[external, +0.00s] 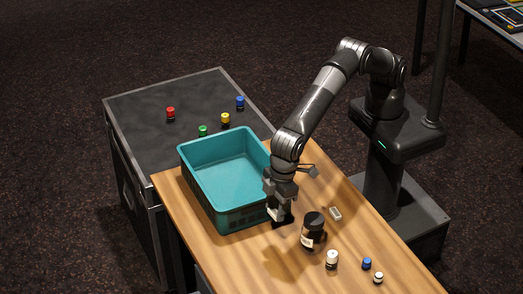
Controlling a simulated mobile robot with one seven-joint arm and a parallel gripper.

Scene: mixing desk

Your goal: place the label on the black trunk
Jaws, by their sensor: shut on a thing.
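The black trunk (150,112) stands at the left, its dark top edged with a pale metal frame. My gripper (280,212) points down over the wooden table, just right of the teal crate. It is shut on a small white and dark thing (273,213), largely hidden by the fingers; I cannot tell whether this is the label. A dark patch under the fingers may be part of it or a shadow. A small pale grey rectangular piece (335,213) lies on the table to the right; I cannot tell if it is a label.
The teal crate (203,200) stands on the wooden table (292,268), between my gripper and the trunk. A dark jar (313,231), a white-topped bottle (332,259) and small blue (367,264) and white (378,278) pieces stand right. Several coloured knobs (225,118) sit on the trunk top.

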